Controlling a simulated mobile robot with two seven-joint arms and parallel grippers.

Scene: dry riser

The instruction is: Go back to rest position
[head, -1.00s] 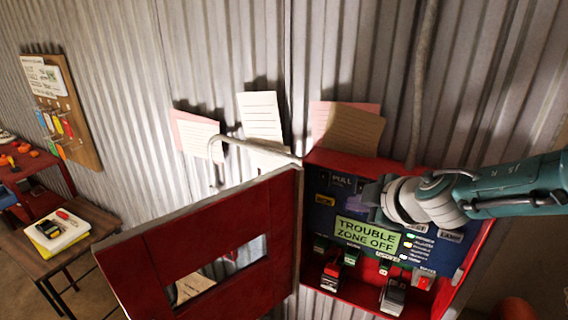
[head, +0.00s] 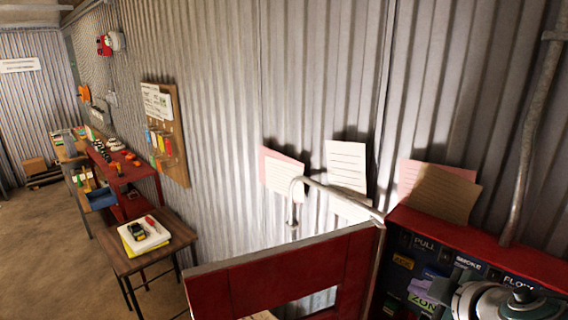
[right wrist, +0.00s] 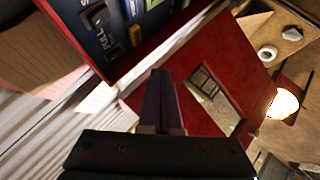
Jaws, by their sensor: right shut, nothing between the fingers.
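My right gripper (right wrist: 160,102) is shut and empty in the right wrist view, its dark fingers together in front of the red cabinet door. In the head view my right wrist shows at the lower right corner, in front of the control panel; the fingers cannot be made out there. The red cabinet (head: 480,240) stands open at the lower right, with its dark blue panel (head: 405,280) partly hidden by my wrist. Its red door (head: 250,275) is swung out to the left and has a window. My left gripper is not in view.
A curved pale pipe (head: 335,192) runs above the door. Paper notes (head: 346,165) are on the corrugated wall. A small wooden table (head: 165,228) with a yellow pad and a red bench (head: 125,165) stand at the left. The floor at far left is open.

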